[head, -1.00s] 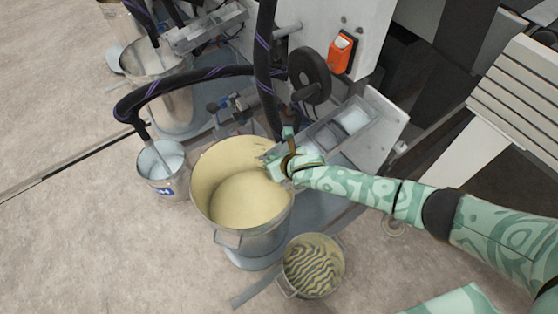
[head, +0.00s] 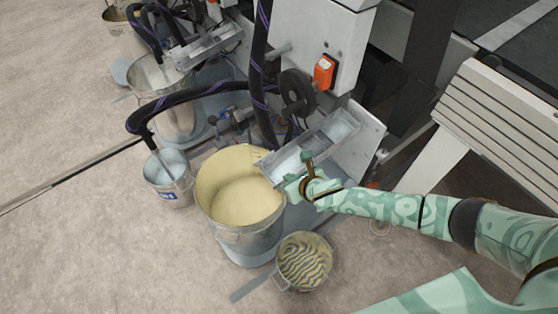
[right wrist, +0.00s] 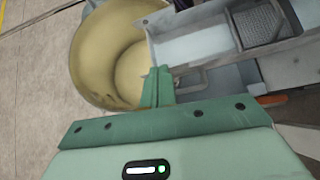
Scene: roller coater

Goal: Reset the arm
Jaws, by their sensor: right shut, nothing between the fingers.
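My right arm reaches in from the right in the head view. My right gripper (head: 290,184) is above the right rim of a large metal bucket (head: 242,185) with pale yellow inside. In the right wrist view the gripper's fingers (right wrist: 157,88) are pressed together with nothing between them, and the yellow-lined bucket (right wrist: 105,50) lies beyond them. A grey metal trough (head: 315,142) is just behind the gripper in the head view; it also shows at the upper right of the right wrist view (right wrist: 190,45). My left gripper is not in view.
A small bucket with a striped inside (head: 304,262) stands below the arm. A small white bucket (head: 168,178) with a hose in it stands left. The machine with an orange switch (head: 325,72) rises behind. Floor at the left is clear.

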